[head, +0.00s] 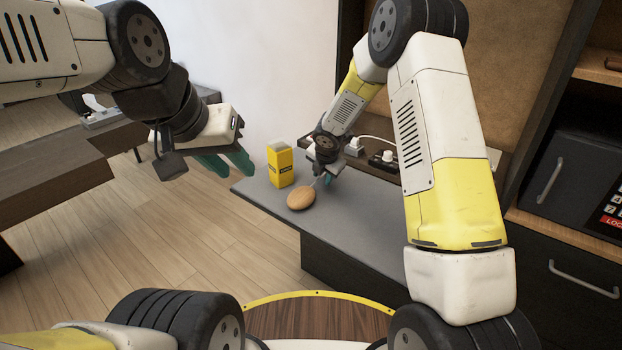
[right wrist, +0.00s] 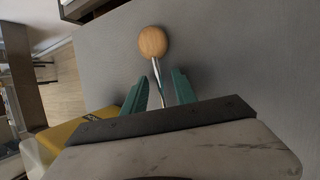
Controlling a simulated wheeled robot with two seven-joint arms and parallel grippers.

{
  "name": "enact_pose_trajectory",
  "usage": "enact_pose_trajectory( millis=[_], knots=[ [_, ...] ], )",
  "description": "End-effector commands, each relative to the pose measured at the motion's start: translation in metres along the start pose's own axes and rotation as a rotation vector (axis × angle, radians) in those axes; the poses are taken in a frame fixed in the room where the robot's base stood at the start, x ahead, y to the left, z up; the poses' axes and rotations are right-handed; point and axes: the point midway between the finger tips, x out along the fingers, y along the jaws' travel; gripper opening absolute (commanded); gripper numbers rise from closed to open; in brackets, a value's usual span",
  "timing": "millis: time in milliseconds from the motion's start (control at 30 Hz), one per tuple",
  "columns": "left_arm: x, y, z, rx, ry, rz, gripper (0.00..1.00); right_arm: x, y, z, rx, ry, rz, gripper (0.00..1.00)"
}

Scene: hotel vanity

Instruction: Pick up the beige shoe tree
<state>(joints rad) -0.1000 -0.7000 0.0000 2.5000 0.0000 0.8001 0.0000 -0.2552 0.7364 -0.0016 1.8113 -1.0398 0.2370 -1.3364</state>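The beige shoe tree has a rounded wooden end (head: 301,197) and a thin metal rod. It lies on the grey vanity top (head: 365,215), near its front edge. In the right wrist view the wooden end (right wrist: 153,42) is beyond my fingertips, and the rod runs back between my fingers. My right gripper (head: 325,178) is over the rod; in the right wrist view its teal fingers (right wrist: 158,88) stand apart on either side of the rod, with gaps. Its far end is hidden by the gripper. My left gripper (head: 232,163) is open and empty, left of the vanity top.
A yellow box (head: 280,167) stands just behind and left of the shoe tree, close to my right gripper. White plugs and sockets (head: 384,158) lie along the back. A dark safe (head: 575,175) is at the right. Grey surface in front of the shoe tree is clear.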

Motion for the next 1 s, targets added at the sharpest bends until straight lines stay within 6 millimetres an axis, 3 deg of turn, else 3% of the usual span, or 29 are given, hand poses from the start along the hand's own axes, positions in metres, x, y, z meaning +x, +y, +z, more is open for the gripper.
enact_pose_trajectory(
  millis=[100, 267, 1000],
  knots=[
    [0.0, 0.0, 0.0, 0.0, 0.0, 0.0, 0.31, 0.0013, -0.0005, -0.0007, 0.0, 0.0, 0.0, 0.3],
    [0.0, 0.0, 0.0, 0.0, 0.0, 0.0, 0.31, 0.0012, -0.0006, -0.0007, 0.0, 0.0, 0.0, 0.0],
    [0.0, 0.0, 0.0, 0.0, 0.0, 0.0, 0.31, 0.0015, -0.0015, -0.0005, 0.001, 0.0, -0.002, 0.0]
  ],
)
